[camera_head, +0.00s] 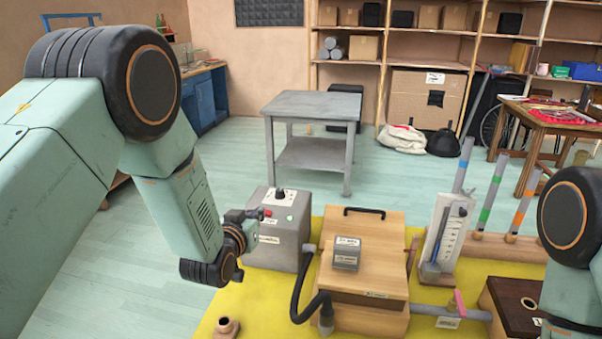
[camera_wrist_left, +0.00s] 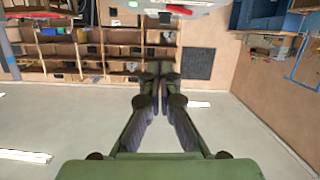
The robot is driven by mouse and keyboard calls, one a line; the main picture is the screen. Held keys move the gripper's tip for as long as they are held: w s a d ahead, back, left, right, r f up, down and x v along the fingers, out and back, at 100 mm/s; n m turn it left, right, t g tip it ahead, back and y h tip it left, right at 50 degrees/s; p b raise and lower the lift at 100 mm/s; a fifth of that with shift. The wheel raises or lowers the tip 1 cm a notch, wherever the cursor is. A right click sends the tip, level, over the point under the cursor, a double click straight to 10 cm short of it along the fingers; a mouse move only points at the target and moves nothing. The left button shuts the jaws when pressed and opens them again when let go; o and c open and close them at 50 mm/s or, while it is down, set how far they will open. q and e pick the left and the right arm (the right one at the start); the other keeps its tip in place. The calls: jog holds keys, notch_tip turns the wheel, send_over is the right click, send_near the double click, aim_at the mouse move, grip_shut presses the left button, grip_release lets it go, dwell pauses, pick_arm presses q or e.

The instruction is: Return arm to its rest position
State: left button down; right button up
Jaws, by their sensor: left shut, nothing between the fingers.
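My left arm comes in from the left in the head view and bends down at its elbow. Its gripper (camera_head: 250,215) is near the front of the grey control box (camera_head: 281,243), partly hidden by the wrist; I cannot tell whether it touches the box. In the left wrist view, the fingers of the left gripper (camera_wrist_left: 158,72) are together with nothing between them. My right arm shows at the right edge of the head view, and its gripper is out of the picture.
A wooden box (camera_head: 370,240) with a black handle and hose stands on the yellow mat (camera_head: 220,312). A gauge stand (camera_head: 446,233) and upright tubes (camera_head: 491,196) are to its right. A grey table (camera_head: 312,105) stands behind, with shelves (camera_head: 430,48) along the wall. Floor at left is clear.

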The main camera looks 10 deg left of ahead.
pick_arm(q)
jog(key=s+f+g, duration=0.2)
jog(key=s+f, duration=0.4)
jog(key=s, duration=0.1)
jog(key=s+a+f+g, duration=0.1)
jog(key=s+f+g, duration=0.2)
jog(key=s+f, duration=0.4)
jog(key=s+f+g, duration=0.3)
jog(key=s+f, duration=0.3)
jog(key=s, duration=0.1)
jog(key=shift+s+a+f+y, duration=0.25)
jog(key=shift+s+a+y, duration=0.05)
jog(key=s+f+g, duration=0.2)
jog(key=s+g, duration=0.2)
jog(key=s, duration=0.9)
jog(key=s+f+g, duration=0.2)
jog(key=s+g, duration=0.2)
jog(key=s, duration=0.8)
notch_tip(320, 180, down, 9)
jog(key=b, duration=0.9)
jog(key=shift+w+f+t, duration=0.2)
jog(key=shift+w+t, duration=0.2)
jog(key=shift+a, duration=0.1)
jog(key=shift+w, duration=0.1)
